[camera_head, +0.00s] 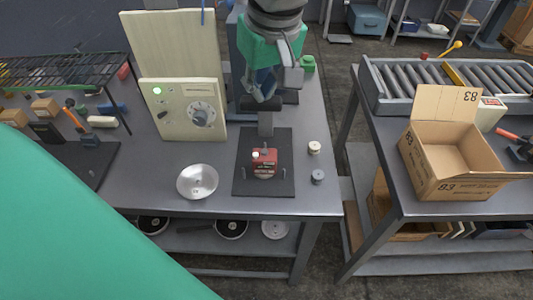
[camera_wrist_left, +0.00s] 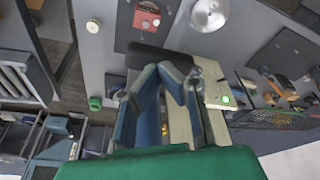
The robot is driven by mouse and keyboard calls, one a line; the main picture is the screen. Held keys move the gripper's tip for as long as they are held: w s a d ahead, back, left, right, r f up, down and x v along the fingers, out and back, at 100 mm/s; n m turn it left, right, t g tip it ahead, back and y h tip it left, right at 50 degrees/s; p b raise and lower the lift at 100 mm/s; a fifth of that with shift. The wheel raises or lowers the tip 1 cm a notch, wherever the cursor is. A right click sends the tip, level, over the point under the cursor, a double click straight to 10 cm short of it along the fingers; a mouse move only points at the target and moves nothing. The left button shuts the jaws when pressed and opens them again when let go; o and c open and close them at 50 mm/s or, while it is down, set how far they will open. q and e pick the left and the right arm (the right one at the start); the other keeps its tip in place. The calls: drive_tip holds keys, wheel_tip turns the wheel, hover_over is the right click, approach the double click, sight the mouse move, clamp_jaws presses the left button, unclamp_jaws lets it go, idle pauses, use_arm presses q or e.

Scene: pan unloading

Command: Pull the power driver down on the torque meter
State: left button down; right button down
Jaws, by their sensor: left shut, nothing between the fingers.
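The torque meter (camera_head: 265,163) is a red block with a white dial on a black base plate (camera_head: 281,182). It also shows in the wrist view (camera_wrist_left: 147,16). A grey post (camera_head: 265,125) stands behind it, with a dark bar (camera_head: 248,104) above, also seen in the wrist view (camera_wrist_left: 142,54). I cannot tell whether this bar belongs to the power driver; my gripper hides much there. My left gripper (camera_head: 264,97) has a green body and blue-grey fingers. It is shut and empty at the dark bar; whether it touches is unclear. My right gripper is not in view.
A cream control box (camera_head: 180,108) with a green light stands left of the plate. A metal bowl (camera_head: 197,181) sits in front of it. Two small knobs (camera_head: 314,148) (camera_head: 317,177) stand right of the plate. An open carton (camera_head: 452,160) is on the right table.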

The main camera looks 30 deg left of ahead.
use_arm(q)
drive_tip(key=shift+w+a+p+v, duration=0.1)
drive_tip(key=shift+a+p+v, duration=0.1)
drive_tip(key=shift+p+v, duration=0.7)
drive_tip(key=shift+w+a+p+v, duration=0.15)
drive_tip(key=shift+a+p+v, duration=0.05)
drive_tip(key=shift+p+v, duration=0.75)
drive_tip(key=shift+s+d+r+b, duration=0.1)
drive_tip(key=shift+d+r+b, duration=0.05)
drive_tip(key=shift+r+b, duration=0.2)
drive_tip(key=shift+r, duration=0.15)
drive_tip(key=shift+v, duration=0.95)
drive_tip(key=shift+a+r, duration=0.2)
drive_tip(key=shift+r, duration=0.5)
drive_tip(key=shift+a+r, duration=0.25)
drive_tip(key=shift+r, duration=0.45)
